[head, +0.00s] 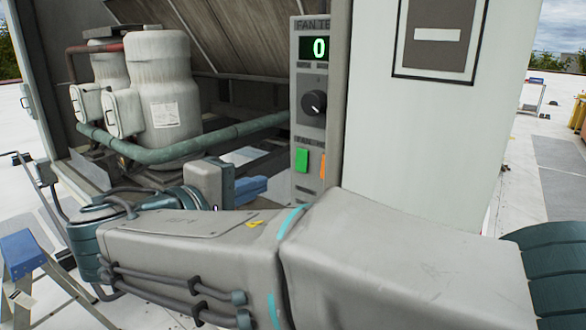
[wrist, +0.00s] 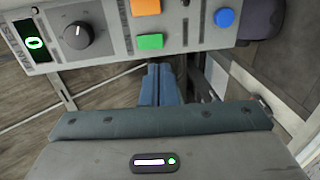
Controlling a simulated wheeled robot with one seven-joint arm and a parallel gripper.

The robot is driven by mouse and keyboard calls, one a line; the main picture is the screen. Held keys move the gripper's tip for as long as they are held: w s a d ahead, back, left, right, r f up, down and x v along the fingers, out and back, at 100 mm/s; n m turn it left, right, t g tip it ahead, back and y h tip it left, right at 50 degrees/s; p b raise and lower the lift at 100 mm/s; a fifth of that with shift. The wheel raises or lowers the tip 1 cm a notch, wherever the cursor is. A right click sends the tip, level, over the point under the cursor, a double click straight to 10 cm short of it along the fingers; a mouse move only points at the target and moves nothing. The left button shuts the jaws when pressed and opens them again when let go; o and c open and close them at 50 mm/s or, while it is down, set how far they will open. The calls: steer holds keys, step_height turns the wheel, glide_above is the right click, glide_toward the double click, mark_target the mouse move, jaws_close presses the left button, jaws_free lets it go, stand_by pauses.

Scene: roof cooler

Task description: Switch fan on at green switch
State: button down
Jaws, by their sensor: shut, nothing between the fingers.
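The green switch (head: 301,160) is on the grey control panel (head: 309,120), left of an orange switch (head: 322,165). In the wrist view the green switch (wrist: 150,41) lies just beyond my fingertips, with the orange switch (wrist: 145,7) above it. My gripper (head: 262,184) is shut and empty, its blue fingers left of the panel and a little lower than the green switch. In the wrist view the shut fingers (wrist: 159,70) point toward the green switch and appear apart from it. The digital display (head: 319,47) reads 0.
A black knob (head: 314,102) sits above the switches. A blue button (wrist: 225,17) shows on the panel in the wrist view. White tanks (head: 162,90) and a green pipe (head: 190,144) stand behind my gripper. A blue stepladder (head: 22,255) is at lower left.

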mark_target(300, 169)
steer(key=p+x, duration=0.2)
steer(key=x, duration=0.7)
steer(key=shift+w+d+p, duration=0.15)
steer(key=shift+w+p, duration=0.1)
steer(key=shift+p, duration=0.05)
